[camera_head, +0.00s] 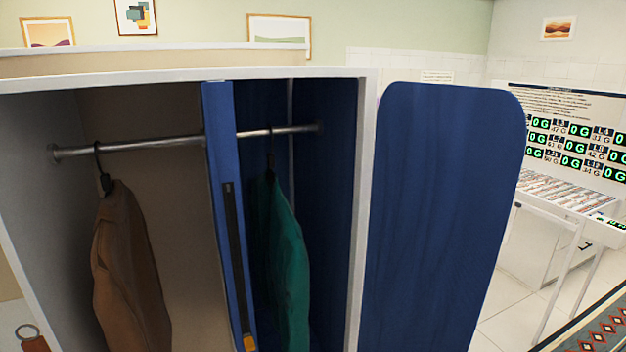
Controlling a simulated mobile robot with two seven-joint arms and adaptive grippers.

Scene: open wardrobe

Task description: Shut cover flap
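In the head view a wardrobe (366,200) with a white frame stands open in front of me. A blue door panel with rounded corners (440,210) is swung open on its right side. A narrow blue panel (218,160) with a dark vertical strip (234,250) stands inside the opening, near the middle; I cannot tell whether it is a divider or a door seen edge-on. Neither of my grippers shows in this view.
A metal rod (170,145) carries a brown garment (128,265) and a green garment (286,265) on hangers. A white table (570,205) and a board with green displays (575,130) are at the right. Tiled floor (508,318) shows right of the door, beside a patterned rug (600,325).

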